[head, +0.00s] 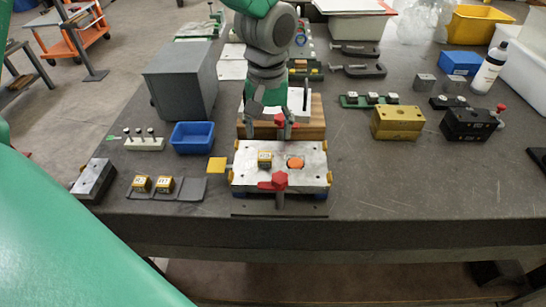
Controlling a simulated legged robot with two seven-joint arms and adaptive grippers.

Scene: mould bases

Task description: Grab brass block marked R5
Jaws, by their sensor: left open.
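A third brass block (264,159) sits on the silver mould base (245,178) at the centre. The markings are too small to read surely, so I cannot tell which is R5. My left gripper (268,108) is open, pointing down behind the mould base, over a wooden block (308,130), apart from the brass blocks. My right gripper is out of view.
A blue bin (192,137), a grey box (181,80) and a pin rack (144,143) stand left. A gold block (397,122) and a black block (469,124) stand right. The front right table is clear.

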